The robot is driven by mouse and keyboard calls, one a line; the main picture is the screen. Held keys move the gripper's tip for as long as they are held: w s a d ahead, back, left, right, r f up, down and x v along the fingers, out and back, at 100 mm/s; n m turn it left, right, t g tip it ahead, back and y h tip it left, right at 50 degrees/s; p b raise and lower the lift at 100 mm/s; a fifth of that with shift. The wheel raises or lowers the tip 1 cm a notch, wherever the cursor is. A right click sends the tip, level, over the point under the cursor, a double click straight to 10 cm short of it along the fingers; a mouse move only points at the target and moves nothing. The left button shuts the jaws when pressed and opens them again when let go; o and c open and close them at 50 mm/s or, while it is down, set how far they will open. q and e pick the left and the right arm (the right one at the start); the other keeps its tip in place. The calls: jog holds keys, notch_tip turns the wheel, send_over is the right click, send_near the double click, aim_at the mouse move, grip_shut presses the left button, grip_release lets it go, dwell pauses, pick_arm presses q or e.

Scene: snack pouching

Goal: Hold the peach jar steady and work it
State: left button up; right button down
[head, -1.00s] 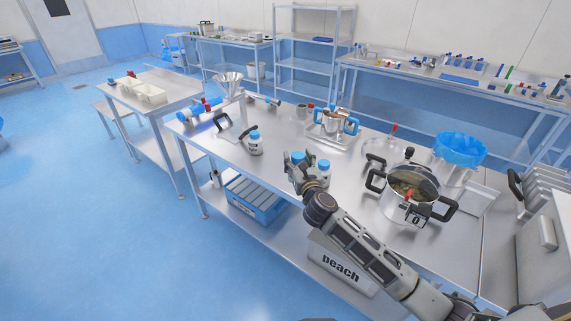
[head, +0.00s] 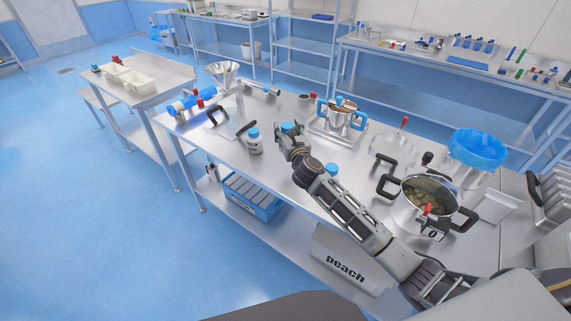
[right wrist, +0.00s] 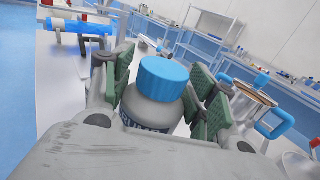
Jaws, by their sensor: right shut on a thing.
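My right gripper (head: 286,137) is over the long steel table, and its fingers (right wrist: 163,88) are shut on a grey jar (right wrist: 153,112) with a blue cap (right wrist: 165,79). The jar stands roughly upright between the green finger pads. Another blue-capped jar (head: 254,142) stands to the left, and a third blue cap (head: 331,169) shows behind my forearm. My left gripper is not in view.
A pot with dark handles (head: 425,204) stands at the right, near a blue-covered bowl (head: 478,149). A pot with blue handles (head: 343,115) stands behind the gripper. A funnel (head: 222,72) stands at the far left.

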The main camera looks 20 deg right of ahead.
jog(key=shift+r, duration=0.1)
jog(key=shift+f+b, duration=0.85)
jog(key=shift+f, duration=2.3)
jog(key=shift+f+b, duration=0.75)
jog(key=shift+f, duration=1.15)
jog(key=shift+f, duration=0.1)
jog(key=shift+c, duration=2.4)
grip_release()
